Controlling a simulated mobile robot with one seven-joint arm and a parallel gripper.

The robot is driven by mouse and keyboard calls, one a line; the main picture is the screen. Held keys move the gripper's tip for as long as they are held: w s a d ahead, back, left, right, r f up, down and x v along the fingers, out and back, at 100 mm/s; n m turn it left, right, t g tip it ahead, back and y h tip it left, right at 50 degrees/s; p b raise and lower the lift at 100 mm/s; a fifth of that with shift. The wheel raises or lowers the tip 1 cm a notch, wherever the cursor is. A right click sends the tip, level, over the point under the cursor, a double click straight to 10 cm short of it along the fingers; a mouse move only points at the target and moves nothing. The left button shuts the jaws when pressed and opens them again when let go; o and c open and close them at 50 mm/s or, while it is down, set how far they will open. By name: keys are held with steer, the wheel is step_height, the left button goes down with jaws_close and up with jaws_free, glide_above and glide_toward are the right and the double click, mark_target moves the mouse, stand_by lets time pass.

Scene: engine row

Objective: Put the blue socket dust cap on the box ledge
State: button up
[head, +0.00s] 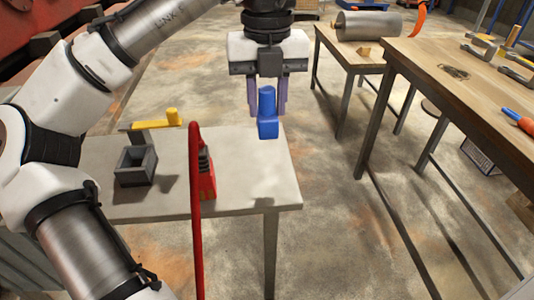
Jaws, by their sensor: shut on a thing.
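The blue socket dust cap (268,129) is an upright blue piece with a wider lower part. My gripper (267,104) points down with its purple fingers on both sides of the cap, shut on it. The cap is at the far right corner of the light table (258,180); I cannot tell whether its base touches the top. A small dark open box (133,167) stands on the table's left part. Behind it a grey upright piece carries a flat yellow part (158,124). I cannot tell which surface is the box ledge.
A red and black fitting (206,177) stands mid-table, with a red hose (195,235) rising in front. Wooden workbenches (475,105) stand at the right, bearing a metal cylinder (368,25) and tools. The table's right part is clear.

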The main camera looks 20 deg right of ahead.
step_height(320, 180, down, 9)
steer(key=shift+f+b, duration=0.15)
steer(key=shift+b, duration=0.45)
steer(key=shift+f, duration=0.1)
steer(key=o, duration=1)
step_height(320, 180, up, 12)
steer(key=p, duration=0.2)
steer(key=shift+p, duration=0.3)
